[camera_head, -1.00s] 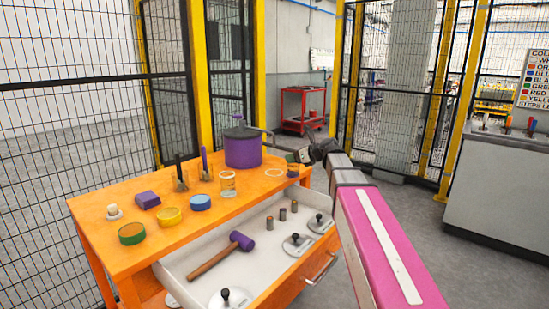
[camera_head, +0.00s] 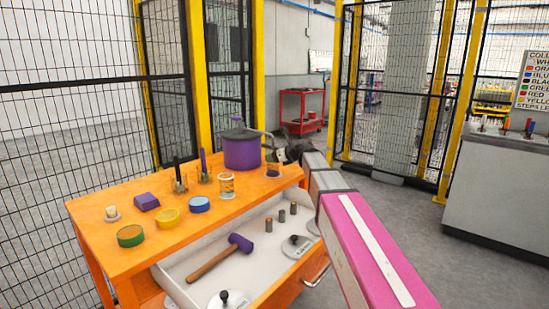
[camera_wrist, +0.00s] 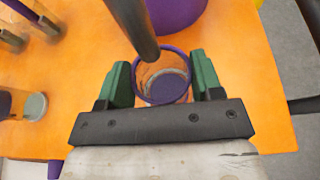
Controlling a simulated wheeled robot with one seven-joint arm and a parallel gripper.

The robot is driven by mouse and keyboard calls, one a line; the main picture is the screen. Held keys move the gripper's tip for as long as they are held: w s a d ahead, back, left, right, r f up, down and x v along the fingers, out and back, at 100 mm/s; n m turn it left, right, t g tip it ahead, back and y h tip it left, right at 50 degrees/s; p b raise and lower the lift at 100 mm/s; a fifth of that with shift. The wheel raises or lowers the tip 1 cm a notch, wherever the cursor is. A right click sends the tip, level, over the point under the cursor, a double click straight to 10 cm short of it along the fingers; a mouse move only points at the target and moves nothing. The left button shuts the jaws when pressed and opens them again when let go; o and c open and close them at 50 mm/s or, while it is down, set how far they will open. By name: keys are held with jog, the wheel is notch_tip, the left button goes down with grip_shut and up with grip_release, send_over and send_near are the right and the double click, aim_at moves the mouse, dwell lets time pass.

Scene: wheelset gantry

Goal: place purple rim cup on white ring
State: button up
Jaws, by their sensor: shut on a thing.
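The purple rim cup (camera_wrist: 137,72) is clear-walled with a purple rim and shows between the two green fingers of my gripper (camera_wrist: 162,82) in the wrist view. My gripper is shut on it. In the head view the cup (camera_head: 272,171) is upright at the right end of the orange table top, below my gripper (camera_head: 274,156). The white ring is otherwise hidden by the cup. I cannot tell whether the cup touches it.
A large purple pot (camera_head: 241,152) stands close behind the cup. A glass jar (camera_head: 227,184) stands to its left. The open drawer (camera_head: 222,262) below holds a mallet (camera_head: 222,257) and weights.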

jog(key=shift+f, duration=0.1)
jog(key=o, duration=1.1)
jog(key=shift+s+d+r, duration=0.1)
jog(key=shift+r, duration=0.1)
jog(key=v, duration=1.1)
jog(key=shift+s+d+r, duration=0.1)
jog(key=shift+s+d, duration=0.15)
jog(key=shift+d, duration=0.05)
